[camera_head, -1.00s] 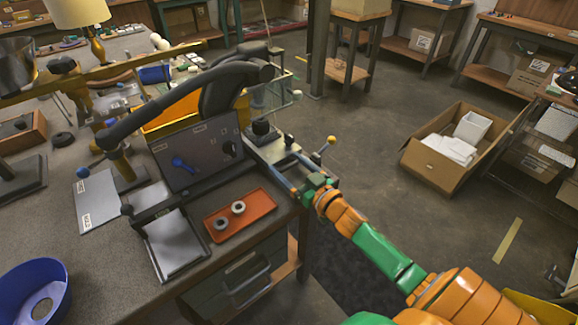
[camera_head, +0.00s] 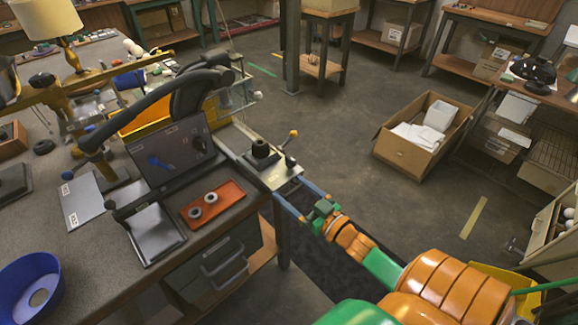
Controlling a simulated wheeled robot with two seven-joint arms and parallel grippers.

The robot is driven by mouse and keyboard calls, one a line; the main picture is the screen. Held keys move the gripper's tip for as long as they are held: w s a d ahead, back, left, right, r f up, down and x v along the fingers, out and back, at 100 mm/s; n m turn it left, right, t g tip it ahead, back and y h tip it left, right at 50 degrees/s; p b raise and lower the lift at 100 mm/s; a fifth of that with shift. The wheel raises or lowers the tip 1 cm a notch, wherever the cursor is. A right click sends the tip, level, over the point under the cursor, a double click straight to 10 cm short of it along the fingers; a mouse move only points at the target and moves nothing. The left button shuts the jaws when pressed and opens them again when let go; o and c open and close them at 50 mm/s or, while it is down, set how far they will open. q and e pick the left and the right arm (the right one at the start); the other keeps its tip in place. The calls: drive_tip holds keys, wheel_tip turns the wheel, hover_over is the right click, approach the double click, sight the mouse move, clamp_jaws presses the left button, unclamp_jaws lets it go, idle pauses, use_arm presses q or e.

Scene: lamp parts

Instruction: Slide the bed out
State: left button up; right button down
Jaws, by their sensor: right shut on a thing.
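The bed (camera_head: 288,174) is a pale flat plate with a black round fitting (camera_head: 260,150) on top and a post with an orange knob at its far right end. It reaches out past the right edge of the workbench, beside the dark panel (camera_head: 170,150). My right gripper (camera_head: 288,187) comes in from the lower right; its two blue fingers are at the near edge of the bed, shut on it. The exact contact between fingertips and bed is too small to make out. My left gripper is not in view.
An orange tray (camera_head: 213,205) with two grey rings lies on the workbench (camera_head: 105,255) near the bed. A blue bowl (camera_head: 28,290) stands at the lower left. An open cardboard box (camera_head: 423,135) is on the floor at the right. The floor between is clear.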

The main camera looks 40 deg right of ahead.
drive_tip(key=shift+s+a+f, duration=0.1)
drive_tip(key=shift+s+f, duration=0.1)
drive_tip(key=shift+f, duration=0.1)
unclamp_jaws()
drive_tip(key=s, duration=0.7)
drive_tip(key=shift+s+d+r, duration=0.2)
drive_tip(key=shift+s, duration=0.1)
drive_tip(key=shift+w, duration=0.1)
drive_tip(key=shift+f, duration=0.1)
